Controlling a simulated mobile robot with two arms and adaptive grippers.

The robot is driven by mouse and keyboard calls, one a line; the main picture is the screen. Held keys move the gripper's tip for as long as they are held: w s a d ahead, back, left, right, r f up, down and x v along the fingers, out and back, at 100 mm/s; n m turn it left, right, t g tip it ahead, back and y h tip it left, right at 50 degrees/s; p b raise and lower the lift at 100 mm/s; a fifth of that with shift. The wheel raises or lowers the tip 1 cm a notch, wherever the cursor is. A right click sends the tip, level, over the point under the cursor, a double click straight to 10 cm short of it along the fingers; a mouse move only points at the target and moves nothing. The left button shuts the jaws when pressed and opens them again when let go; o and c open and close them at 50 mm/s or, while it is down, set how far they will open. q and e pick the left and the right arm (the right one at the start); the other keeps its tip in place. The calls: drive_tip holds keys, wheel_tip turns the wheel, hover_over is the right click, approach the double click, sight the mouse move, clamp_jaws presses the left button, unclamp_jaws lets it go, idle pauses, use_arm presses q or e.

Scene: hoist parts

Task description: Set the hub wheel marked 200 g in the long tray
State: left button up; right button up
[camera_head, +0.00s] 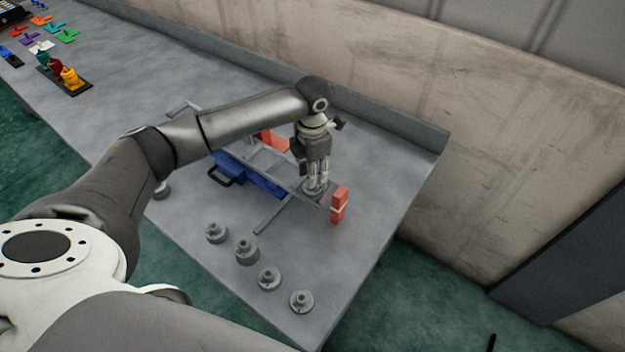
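Several grey hub wheels stand on the bench: one (217,232), a second (247,252), a third (270,278) and one nearest the bench corner (302,301). Another round grey part (161,190) shows partly beside my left arm. Their weight marks are too small to read. My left gripper (317,188) points down at the right end of a grey railed frame, with a grey round piece at its fingertips. I cannot tell whether it grips this piece. I cannot make out for sure which thing is the long tray. My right gripper is out of view.
The grey frame (268,216) has orange-red blocks (339,205) near its end. A blue case (250,176) with a black handle lies by it. Small coloured parts (65,36) and a dark rack (72,85) stand far left.

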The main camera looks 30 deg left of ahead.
use_arm(q)
wheel_tip(320, 180, up, 9)
drive_tip(key=b, duration=0.2)
drive_tip(key=shift+f, duration=0.15)
idle(0.4)
